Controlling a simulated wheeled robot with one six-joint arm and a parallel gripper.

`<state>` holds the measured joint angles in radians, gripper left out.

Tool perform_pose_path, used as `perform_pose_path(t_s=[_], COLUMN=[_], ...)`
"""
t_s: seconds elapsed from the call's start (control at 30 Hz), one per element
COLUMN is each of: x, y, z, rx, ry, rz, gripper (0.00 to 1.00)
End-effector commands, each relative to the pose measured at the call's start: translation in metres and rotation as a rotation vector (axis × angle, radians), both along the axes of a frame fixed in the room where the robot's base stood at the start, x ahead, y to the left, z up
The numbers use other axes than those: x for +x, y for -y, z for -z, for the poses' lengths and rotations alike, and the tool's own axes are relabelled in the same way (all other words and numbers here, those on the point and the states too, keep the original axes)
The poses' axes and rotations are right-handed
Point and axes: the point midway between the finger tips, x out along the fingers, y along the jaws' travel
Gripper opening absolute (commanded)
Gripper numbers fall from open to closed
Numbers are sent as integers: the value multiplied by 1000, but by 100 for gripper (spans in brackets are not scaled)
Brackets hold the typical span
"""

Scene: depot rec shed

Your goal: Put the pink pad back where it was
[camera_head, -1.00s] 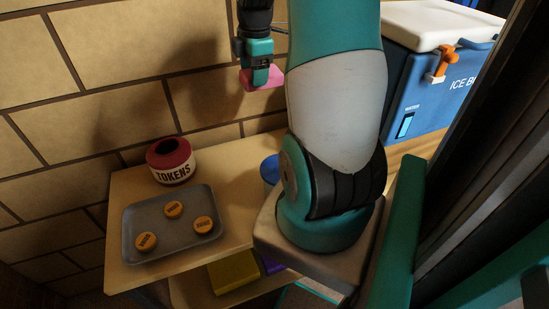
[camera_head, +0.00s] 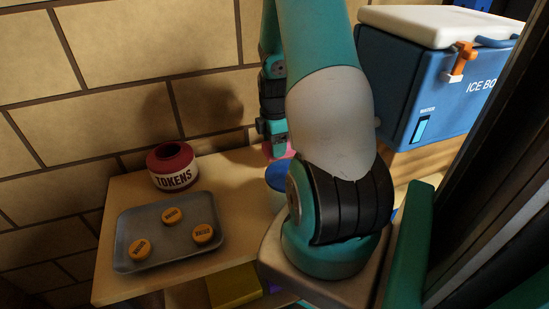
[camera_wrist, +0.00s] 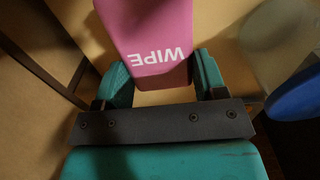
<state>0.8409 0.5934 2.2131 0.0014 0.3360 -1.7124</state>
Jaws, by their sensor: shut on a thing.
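My gripper (camera_head: 274,152) is shut on the pink pad (camera_wrist: 150,35), which reads "WIPE" in the wrist view, with a finger on each side of it. In the head view only a small part of the pad (camera_head: 288,151) shows, low by the wall at the back of the wooden table (camera_head: 235,200). My arm hides the rest. I cannot tell whether the pad touches the table top.
A blue-topped container (camera_head: 277,178) stands close to my gripper; it also shows in the wrist view (camera_wrist: 298,95). A red tokens pot (camera_head: 172,166) and a grey tray (camera_head: 165,250) with orange tokens are at left. A blue ice box (camera_head: 425,90) stands right.

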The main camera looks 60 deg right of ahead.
Motion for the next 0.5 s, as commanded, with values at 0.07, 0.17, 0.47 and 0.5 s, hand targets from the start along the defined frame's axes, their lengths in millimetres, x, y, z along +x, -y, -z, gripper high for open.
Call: perform_pose_path(t_s=[0.07, 0.17, 0.47, 0.5], x=[0, 0, 0, 0], y=[0, 0, 0, 0], z=[9, 17, 51, 51], rx=[1, 1, -1, -1], ry=[-1, -1, 1, 2], rz=[0, 0, 0, 0], gripper=[39, 39, 39, 39])
